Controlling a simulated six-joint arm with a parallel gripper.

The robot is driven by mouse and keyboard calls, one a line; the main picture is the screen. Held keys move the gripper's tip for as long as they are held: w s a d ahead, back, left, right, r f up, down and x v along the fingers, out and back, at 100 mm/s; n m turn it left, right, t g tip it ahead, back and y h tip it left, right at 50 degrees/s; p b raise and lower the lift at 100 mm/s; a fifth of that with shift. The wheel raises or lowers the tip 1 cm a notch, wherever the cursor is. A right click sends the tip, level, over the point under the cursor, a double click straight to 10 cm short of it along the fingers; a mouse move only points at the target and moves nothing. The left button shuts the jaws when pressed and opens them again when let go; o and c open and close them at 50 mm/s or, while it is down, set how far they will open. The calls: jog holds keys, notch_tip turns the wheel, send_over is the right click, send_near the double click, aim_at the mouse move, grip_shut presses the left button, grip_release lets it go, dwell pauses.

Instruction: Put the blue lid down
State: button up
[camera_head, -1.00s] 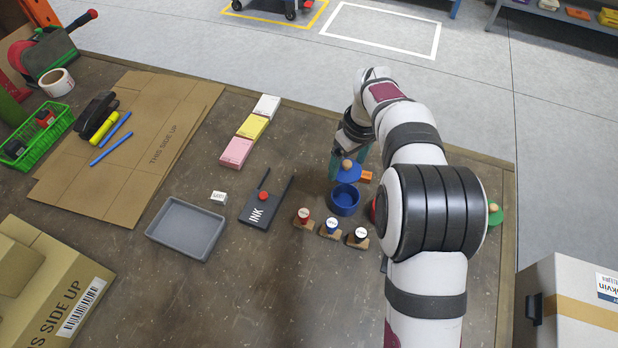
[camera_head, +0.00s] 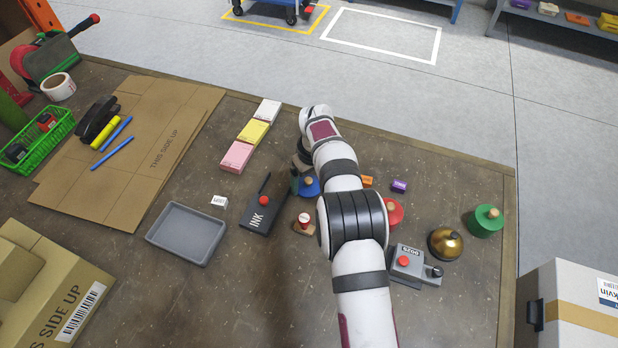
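The blue lid (camera_head: 309,188) with its tan knob is right of the black ink pad (camera_head: 262,205), partly covered by my arm. My gripper (camera_head: 301,179) is at the lid's knob and appears shut on it; my wrist hides most of the fingers. I cannot tell whether the lid touches the table. The blue pot is hidden behind my arm.
The grey tray (camera_head: 187,234) is at left. A red lid (camera_head: 393,212), a brass bell (camera_head: 445,243) and a green lid (camera_head: 486,220) are right of my arm. Pastel note blocks (camera_head: 252,130) lie behind the ink pad.

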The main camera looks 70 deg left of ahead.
aim_at(312, 190)
jog(key=shift+o, duration=0.4)
notch_tip(312, 190, up, 12)
jog(key=d, duration=0.2)
jog(key=w+d+r+m, duration=0.4)
jog(key=w+d+r, duration=0.15)
jog(key=d, duration=0.35)
jog(key=w+d+r+m, duration=0.45)
jog(key=w+d, duration=0.25)
jog(key=d, duration=0.3)
jog(key=s+d+r+m, duration=0.2)
jog(key=d+m, duration=0.2)
jog(key=d, duration=0.6)
jog(key=s+d+r+m, duration=0.15)
jog(key=d+m, duration=0.35)
jog(key=d, duration=0.6)
jog(key=s+d+f+m, duration=0.4)
jog(key=s+d+m, duration=0.4)
jog(key=s+d, duration=0.2)
jog(key=shift+s+f, duration=0.15)
jog(key=shift+s, duration=0.95)
